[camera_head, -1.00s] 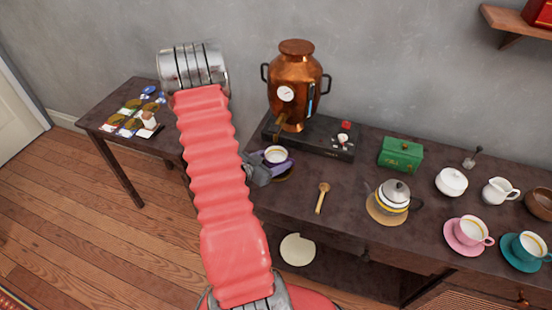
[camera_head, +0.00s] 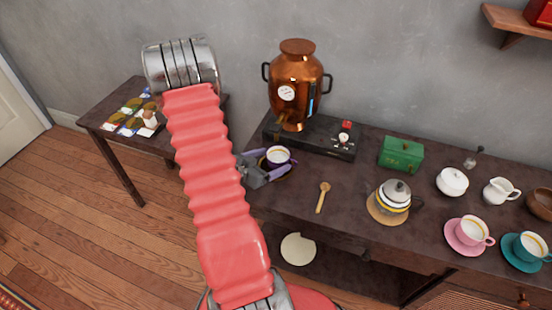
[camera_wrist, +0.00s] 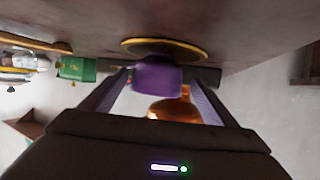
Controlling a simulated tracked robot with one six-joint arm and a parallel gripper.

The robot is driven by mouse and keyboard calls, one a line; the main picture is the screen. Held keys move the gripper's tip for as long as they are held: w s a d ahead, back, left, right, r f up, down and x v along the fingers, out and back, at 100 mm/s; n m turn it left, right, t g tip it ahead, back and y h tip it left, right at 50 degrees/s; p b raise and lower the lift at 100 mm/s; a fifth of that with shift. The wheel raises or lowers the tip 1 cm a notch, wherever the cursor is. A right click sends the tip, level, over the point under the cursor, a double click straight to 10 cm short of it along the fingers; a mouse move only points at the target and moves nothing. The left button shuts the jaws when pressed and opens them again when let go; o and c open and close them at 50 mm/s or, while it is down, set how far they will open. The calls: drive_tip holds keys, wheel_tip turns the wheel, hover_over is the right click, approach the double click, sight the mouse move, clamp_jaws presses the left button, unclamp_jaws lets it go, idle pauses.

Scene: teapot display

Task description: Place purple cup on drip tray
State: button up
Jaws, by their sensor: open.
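The purple cup (camera_head: 278,157), pale inside, stands upright on the dark table in front of the copper urn, near its tap. A round dark disc with a gold rim, apparently the drip tray (camera_wrist: 190,50), lies under the cup; in the inverted wrist view the purple cup (camera_wrist: 157,77) appears to rest on it. In the head view the disc is mostly hidden by cup and gripper. My gripper (camera_head: 281,160) is open, with its purple fingers on either side of the cup and a gap visible beside it.
The copper urn (camera_head: 297,82) stands on a black base (camera_head: 325,140) just behind the cup. A wooden spoon (camera_head: 323,197), striped teapot (camera_head: 394,197) and green box (camera_head: 401,154) are to the right. A side table (camera_head: 100,112) stands left.

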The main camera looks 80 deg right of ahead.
drive_tip(key=v, duration=0.9)
drive_tip(key=shift+f, duration=0.1)
drive_tip(key=shift+w, duration=0.1)
idle(0.5)
